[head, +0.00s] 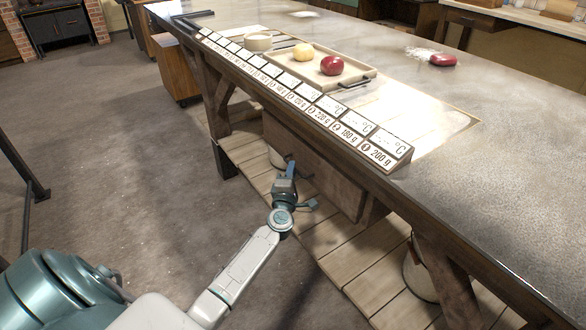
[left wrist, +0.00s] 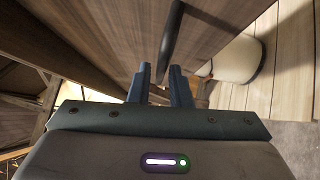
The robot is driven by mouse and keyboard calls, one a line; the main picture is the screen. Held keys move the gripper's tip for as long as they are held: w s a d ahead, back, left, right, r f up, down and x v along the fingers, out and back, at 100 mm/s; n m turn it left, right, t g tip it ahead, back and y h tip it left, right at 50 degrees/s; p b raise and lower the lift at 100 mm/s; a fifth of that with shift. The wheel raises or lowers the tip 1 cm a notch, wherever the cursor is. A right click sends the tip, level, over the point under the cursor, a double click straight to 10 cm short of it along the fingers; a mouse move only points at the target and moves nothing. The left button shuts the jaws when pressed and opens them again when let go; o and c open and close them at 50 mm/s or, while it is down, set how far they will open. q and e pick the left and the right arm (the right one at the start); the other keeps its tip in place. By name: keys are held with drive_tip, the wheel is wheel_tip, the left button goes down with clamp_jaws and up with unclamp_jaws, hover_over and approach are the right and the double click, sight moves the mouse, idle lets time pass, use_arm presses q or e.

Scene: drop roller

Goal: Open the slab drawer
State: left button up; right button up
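The slab drawer (head: 325,178) is a brown wooden box under the tabletop, and its front looks closed. In the left wrist view its wooden front (left wrist: 115,35) fills the upper left. A dark bar handle (left wrist: 172,40) stands out from that front. My left gripper (head: 290,163) is at the drawer front in the head view, partly hiding it. In the left wrist view the left gripper's fingers (left wrist: 160,72) are apart, with the handle's near end showing in the gap between them. I cannot tell whether they touch it. My right gripper is not in view.
The long worktable (head: 490,160) carries a row of weight-marked blocks (head: 290,92) along its edge and a tray (head: 345,73) with a red and a yellow ball. A slatted lower shelf (head: 345,262) holds pale containers (head: 418,268).

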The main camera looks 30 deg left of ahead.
use_arm(q)
drive_tip(key=shift+x, duration=1.1)
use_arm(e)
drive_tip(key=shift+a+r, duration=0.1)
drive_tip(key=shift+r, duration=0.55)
use_arm(q)
drive_tip(key=c, duration=0.4)
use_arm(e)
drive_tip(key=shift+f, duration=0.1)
use_arm(q)
drive_tip(key=shift+s, duration=0.15)
